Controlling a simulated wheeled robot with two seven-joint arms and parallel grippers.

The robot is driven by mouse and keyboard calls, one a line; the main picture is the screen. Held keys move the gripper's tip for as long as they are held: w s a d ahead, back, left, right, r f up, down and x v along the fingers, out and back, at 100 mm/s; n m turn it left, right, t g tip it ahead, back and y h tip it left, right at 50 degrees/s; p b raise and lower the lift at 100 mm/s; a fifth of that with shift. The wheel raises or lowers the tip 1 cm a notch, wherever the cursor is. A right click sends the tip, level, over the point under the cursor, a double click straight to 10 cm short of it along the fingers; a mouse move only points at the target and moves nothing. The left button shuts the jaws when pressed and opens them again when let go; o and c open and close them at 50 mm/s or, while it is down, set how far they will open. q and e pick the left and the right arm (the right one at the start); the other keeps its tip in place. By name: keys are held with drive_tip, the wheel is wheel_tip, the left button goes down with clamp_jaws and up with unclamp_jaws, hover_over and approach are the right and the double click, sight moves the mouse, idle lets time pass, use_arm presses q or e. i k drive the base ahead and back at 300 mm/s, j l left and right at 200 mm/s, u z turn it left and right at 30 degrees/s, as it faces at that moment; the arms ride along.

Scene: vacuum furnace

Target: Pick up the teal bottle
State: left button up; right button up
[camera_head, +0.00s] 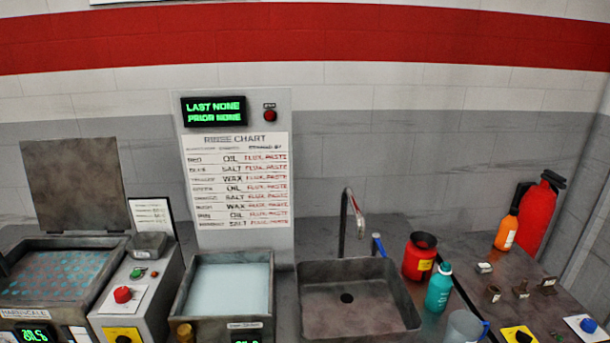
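The teal bottle (439,289) stands upright on the counter just right of the sink, with a lighter cap and a pale label. It stands in front of a red container with a dark top (419,257) and behind a clear grey jug (462,327). Neither my left nor my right gripper shows in the head view.
The empty sink (350,280) with its faucet is left of the bottle. A liquid-filled basin (228,288) and a tank with an open lid (57,277) lie further left. Small parts (520,290), an orange bottle (507,232) and a fire extinguisher (537,215) are at right.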

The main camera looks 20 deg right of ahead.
sight(440, 284)
drive_tip(key=l+z, duration=0.15)
drive_tip(key=z, duration=1.5)
drive_tip(key=j+u, duration=0.1)
drive_tip(key=u, duration=1.8)
drive_tip(key=z, duration=1.9)
drive_tip(key=i+l+u, duration=0.4)
drive_tip(key=l, duration=0.25)
drive_tip(key=i+l+u, duration=0.2)
drive_tip(key=i+l, duration=0.1)
drive_tip(key=l, duration=0.1)
